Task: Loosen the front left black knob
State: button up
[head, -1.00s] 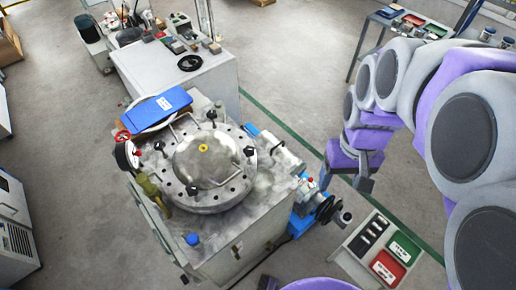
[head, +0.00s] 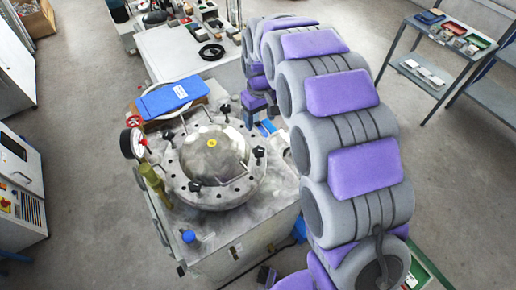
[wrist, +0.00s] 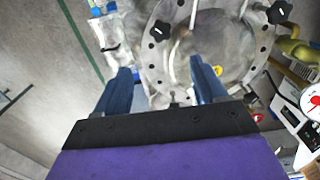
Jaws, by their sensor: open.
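The round metal lid (head: 212,190) sits on a grey machine. The front left black knob (head: 195,186) is on the lid's near rim, by a yellow-green valve (head: 154,180). It appears to be the knob at the upper right of the wrist view (wrist: 280,12). Another black knob (head: 259,152) is on the right rim and also shows in the wrist view (wrist: 160,30). A third knob (head: 224,109) is at the back. My gripper (head: 258,112) is behind and right of the lid, apart from the front left knob. Its blue fingers (wrist: 160,66) are spread and empty.
A blue case (head: 165,98) lies at the machine's back left. A gauge (head: 132,142) stands at the left edge, and a blue ball-shaped cap (head: 188,236) is at the front corner. A cluttered bench stands behind. Open floor lies left and right.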

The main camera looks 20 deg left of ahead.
jog(key=b, duration=0.2)
send_over(259, 150)
jog(key=f, duration=0.7)
jog(key=a+f, duration=0.1)
jog(key=f, duration=0.3)
jog(key=shift+f, duration=0.3)
jog(key=f, duration=0.1)
jog(key=d+f+b, duration=0.1)
jog(key=f, duration=0.1)
jog(key=shift+f, duration=0.25)
jog(key=shift+d+f, duration=0.2)
jog(key=shift+f, duration=0.45)
jog(key=shift+a+f, duration=0.2)
jog(key=shift+a, duration=0.3)
jog(key=shift+d, duration=0.35)
jog(key=c, duration=0.6)
jog(key=shift+a+r, duration=0.1)
jog(key=c, duration=0.5)
